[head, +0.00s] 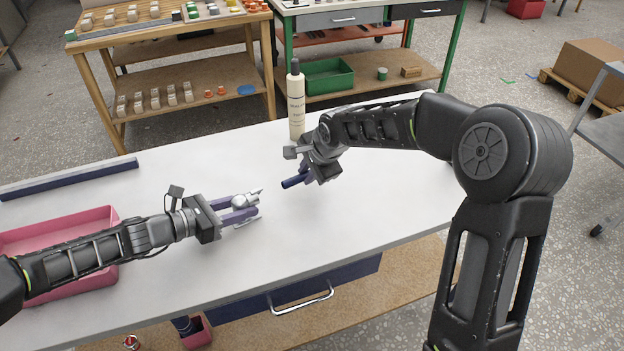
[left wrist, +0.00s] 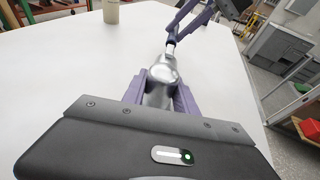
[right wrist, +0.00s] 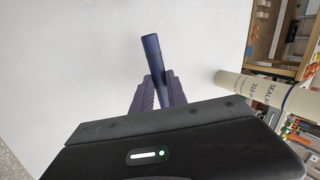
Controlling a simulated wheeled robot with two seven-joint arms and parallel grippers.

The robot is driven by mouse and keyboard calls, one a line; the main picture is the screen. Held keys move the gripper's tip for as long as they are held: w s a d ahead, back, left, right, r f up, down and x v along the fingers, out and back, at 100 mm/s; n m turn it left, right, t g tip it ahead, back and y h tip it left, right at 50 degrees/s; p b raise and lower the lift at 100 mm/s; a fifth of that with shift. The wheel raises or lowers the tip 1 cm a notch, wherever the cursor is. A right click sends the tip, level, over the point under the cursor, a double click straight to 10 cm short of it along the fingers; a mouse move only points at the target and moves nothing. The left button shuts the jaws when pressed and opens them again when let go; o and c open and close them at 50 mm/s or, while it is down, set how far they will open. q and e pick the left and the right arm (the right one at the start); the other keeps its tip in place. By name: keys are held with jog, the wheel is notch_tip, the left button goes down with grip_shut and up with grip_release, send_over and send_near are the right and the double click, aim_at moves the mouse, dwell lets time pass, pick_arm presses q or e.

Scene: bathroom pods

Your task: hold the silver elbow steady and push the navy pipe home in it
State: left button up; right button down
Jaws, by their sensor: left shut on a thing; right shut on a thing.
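The silver elbow (head: 243,201) is held low over the white table by my left gripper (head: 242,212), which is shut on it. In the left wrist view the shiny elbow (left wrist: 162,73) sits between the purple fingers (left wrist: 160,95), one end pointing away. My right gripper (head: 307,174) is shut on the navy pipe (head: 293,181). The pipe's free end points left toward the elbow, with a clear gap between them in the head view. In the right wrist view the pipe (right wrist: 150,50) sticks out beyond the fingers (right wrist: 157,92). The gripped part of the pipe is partly hidden.
A cream bottle (head: 296,98) stands behind my right gripper. A pink bin (head: 95,222) is at the left of the table, partly behind my left arm. A dark blue bar (head: 70,178) lies at the back left. The table between and in front of the grippers is clear.

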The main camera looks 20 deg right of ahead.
aim_at(286, 183)
dwell(0.5)
jog(key=shift+s+a, duration=0.2)
jog(key=shift+a, duration=0.75)
jog(key=shift+s+a, duration=0.2)
jog(key=shift+a, duration=0.7)
jog(key=shift+s+a, duration=0.2)
jog(key=shift+a, duration=0.75)
jog(key=shift+w, duration=0.1)
jog(key=shift+a, duration=0.8)
jog(key=shift+s+a, duration=0.2)
jog(key=shift+a, duration=0.3)
jog(key=shift+s+a, duration=0.15)
jog(key=shift+a, duration=0.3)
jog(key=c, duration=1.2)
grip_release()
jog(key=shift+c, duration=0.2)
